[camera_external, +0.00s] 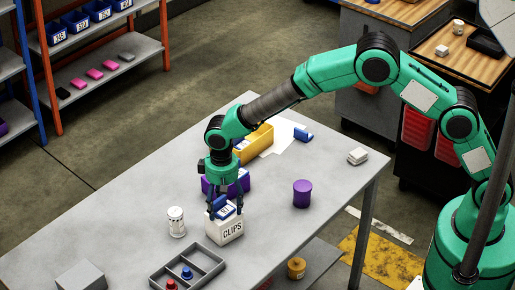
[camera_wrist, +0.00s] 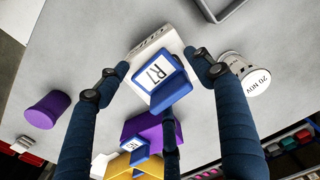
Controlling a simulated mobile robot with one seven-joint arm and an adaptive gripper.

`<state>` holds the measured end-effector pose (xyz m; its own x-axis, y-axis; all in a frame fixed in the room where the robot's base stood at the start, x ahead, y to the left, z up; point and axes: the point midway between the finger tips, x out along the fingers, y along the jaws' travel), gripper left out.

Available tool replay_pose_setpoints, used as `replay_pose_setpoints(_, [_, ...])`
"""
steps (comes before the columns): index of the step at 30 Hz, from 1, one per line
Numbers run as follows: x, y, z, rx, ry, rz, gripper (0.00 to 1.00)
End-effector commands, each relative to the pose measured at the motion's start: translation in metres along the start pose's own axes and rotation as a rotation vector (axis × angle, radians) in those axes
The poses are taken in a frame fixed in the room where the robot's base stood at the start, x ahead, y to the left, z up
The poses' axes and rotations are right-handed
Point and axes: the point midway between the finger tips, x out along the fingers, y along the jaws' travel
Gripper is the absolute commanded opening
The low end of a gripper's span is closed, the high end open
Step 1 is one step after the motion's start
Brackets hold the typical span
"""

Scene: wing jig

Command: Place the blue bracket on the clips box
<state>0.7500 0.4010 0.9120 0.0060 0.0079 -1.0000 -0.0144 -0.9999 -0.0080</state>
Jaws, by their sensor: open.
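The white clips box (camera_external: 226,233) stands on the grey table, with "CLIPS" on its front; it also shows in the wrist view (camera_wrist: 146,48). The blue bracket (camera_external: 225,211), with a white label reading R7 in the wrist view (camera_wrist: 172,95), sits tilted on top of the box. My gripper (camera_external: 224,204) is just above the box, its fingers spread around the bracket. In the wrist view the fingertips (camera_wrist: 156,66) stand apart on either side of it, with gaps. A third finger partly shows behind the bracket. The bracket's underside is hidden.
A purple bin (camera_external: 242,183) and a yellow bin (camera_external: 262,142) with blue parts stand behind the box. A white canister (camera_external: 176,222) is left, a divided grey tray (camera_external: 188,268) in front, and a purple cylinder (camera_external: 302,193) right. The table's right side is largely clear.

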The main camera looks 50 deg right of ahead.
Motion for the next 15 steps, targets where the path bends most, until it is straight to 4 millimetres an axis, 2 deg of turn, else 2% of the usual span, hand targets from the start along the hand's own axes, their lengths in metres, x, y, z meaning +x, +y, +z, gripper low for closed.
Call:
replay_pose_setpoints(8, [-0.006,0.0,0.0,0.0,0.0,0.0,0.67])
replay_pose_setpoints(15, [-0.031,0.0,-0.001,0.0,0.002,-0.001,0.67])
